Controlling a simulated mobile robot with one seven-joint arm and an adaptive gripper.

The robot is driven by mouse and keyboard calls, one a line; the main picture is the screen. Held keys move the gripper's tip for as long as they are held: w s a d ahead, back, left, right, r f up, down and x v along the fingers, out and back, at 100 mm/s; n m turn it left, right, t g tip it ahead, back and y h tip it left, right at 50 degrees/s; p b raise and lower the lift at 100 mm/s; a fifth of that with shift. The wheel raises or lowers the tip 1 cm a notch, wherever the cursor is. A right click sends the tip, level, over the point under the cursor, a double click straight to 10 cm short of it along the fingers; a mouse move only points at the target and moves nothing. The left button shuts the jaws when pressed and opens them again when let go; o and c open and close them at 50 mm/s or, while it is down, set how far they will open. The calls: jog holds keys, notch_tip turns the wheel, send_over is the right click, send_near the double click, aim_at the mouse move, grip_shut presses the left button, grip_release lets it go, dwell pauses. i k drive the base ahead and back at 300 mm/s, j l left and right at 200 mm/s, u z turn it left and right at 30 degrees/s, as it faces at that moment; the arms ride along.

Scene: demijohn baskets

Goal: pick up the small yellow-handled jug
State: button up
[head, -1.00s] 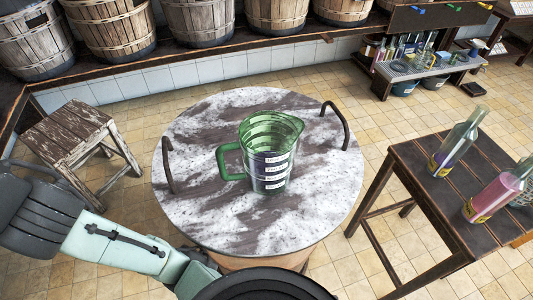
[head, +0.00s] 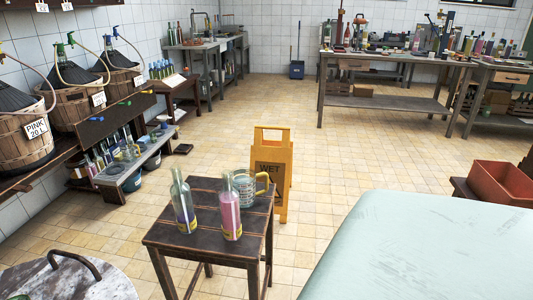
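A small clear jug with a yellow handle (head: 243,190) stands upright on a dark wooden stool (head: 190,236). Its handle points right, and its left side is partly hidden by a bottle of pink liquid (head: 230,214). A bottle with purple liquid (head: 183,206) stands left of that one, nearer the stool's left edge. My gripper is out of view.
A yellow wet-floor sign (head: 271,168) stands close behind the stool. The round marble table (head: 105,287) is at the lower left. Demijohn baskets (head: 22,140) line the left wall, above a low shelf of glassware (head: 125,168). Tiled floor behind the sign is open.

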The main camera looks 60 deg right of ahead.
aim_at(244, 178)
jog(key=k+j+z, duration=0.1)
jog(key=z, duration=0.3)
jog(key=k+j+z, duration=0.1)
jog(key=z, duration=0.25)
jog(key=i+l+z, duration=0.1)
jog(key=z, duration=0.3)
jog(key=i+z, duration=0.4)
jog(key=k+j, duration=0.05)
jog(key=k, duration=0.05)
